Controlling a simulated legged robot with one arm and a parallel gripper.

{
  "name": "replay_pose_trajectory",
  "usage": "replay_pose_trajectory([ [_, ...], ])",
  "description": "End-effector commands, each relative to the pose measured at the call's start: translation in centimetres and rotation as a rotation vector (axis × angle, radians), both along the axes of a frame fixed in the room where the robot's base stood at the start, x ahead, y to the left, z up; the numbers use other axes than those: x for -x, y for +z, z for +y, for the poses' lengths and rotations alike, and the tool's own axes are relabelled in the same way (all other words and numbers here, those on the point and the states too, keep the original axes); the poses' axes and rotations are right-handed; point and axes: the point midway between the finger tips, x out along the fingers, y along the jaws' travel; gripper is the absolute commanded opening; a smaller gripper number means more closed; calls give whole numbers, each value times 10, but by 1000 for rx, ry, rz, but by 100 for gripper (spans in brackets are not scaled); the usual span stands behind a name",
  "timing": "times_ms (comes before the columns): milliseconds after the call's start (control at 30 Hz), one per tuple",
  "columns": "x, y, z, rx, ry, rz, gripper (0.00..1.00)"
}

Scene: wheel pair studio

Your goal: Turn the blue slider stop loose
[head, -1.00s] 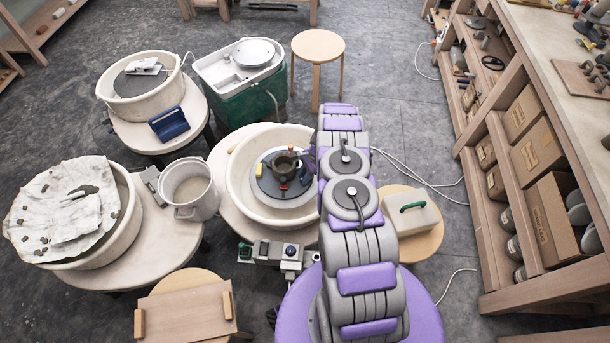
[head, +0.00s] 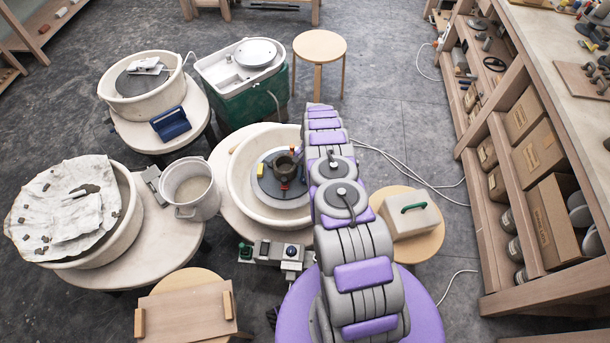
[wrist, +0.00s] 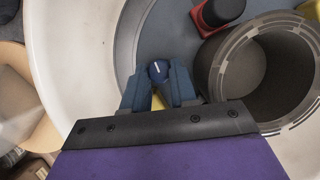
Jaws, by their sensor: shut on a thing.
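The blue slider stop (wrist: 158,71) shows in the wrist view as a rounded blue knob with a pale mark on top. My gripper (wrist: 159,82) has its two blue-grey fingers shut on it, one at each side. A bit of yellow shows below the knob, between the fingers. A grey hollow cylinder (wrist: 262,75) stands close on the right of the fingers. A red stop (wrist: 218,12) sits on the grey wheel head beyond. In the head view the wheel head (head: 262,187) carries a dark pot (head: 283,169); my arm hides much of the gripper there.
The pale splash pan (head: 240,185) rings the wheel head, and its wall (wrist: 72,45) is close on the left in the wrist view. A bucket (head: 189,190) stands left of it. A box with a green handle (head: 409,221) sits on a stool at right.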

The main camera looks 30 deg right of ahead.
Motion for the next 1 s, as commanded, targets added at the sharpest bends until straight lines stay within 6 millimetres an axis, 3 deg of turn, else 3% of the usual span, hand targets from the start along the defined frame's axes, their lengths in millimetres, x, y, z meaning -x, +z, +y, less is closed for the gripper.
replay_pose_trajectory([
  [533, -1, 1, 1, -2, 26, -2, 0],
  [567, -1, 1, 1, -2, 26, -2, 29],
  [600, -1, 1, 1, -1, 26, -3, 32],
  [800, -1, 0, 0, -1, 25, -1, 52],
  [1000, -1, 0, 0, -1, 24, -1, 53],
])
